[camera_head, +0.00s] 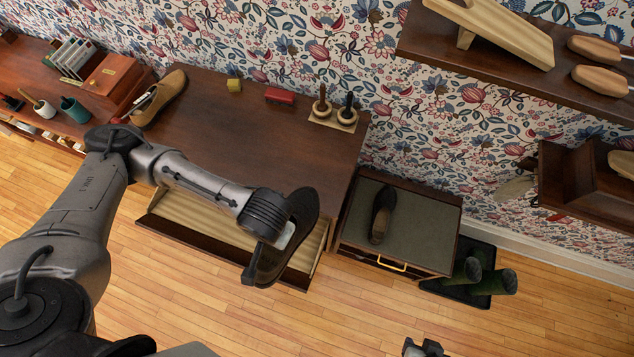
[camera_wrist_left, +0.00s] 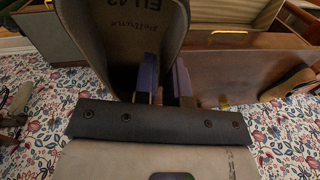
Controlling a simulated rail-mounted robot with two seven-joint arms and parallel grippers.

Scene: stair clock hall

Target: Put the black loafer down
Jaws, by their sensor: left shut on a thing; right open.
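The black loafer (camera_head: 301,212) hangs in my left gripper (camera_head: 265,256) in the head view, tilted, above the front edge of the wooden table. In the left wrist view the loafer (camera_wrist_left: 110,30) shows its insole with "EU 42" lettering. The left fingers (camera_wrist_left: 163,82) are shut on its wall. A similar dark shoe (camera_head: 381,214) lies on the grey top of a low cabinet (camera_head: 418,222) to the right. My right gripper (camera_head: 423,348) shows only in part at the bottom edge, open, away from the shoes.
Green boots (camera_head: 490,280) stand in a tray at right.

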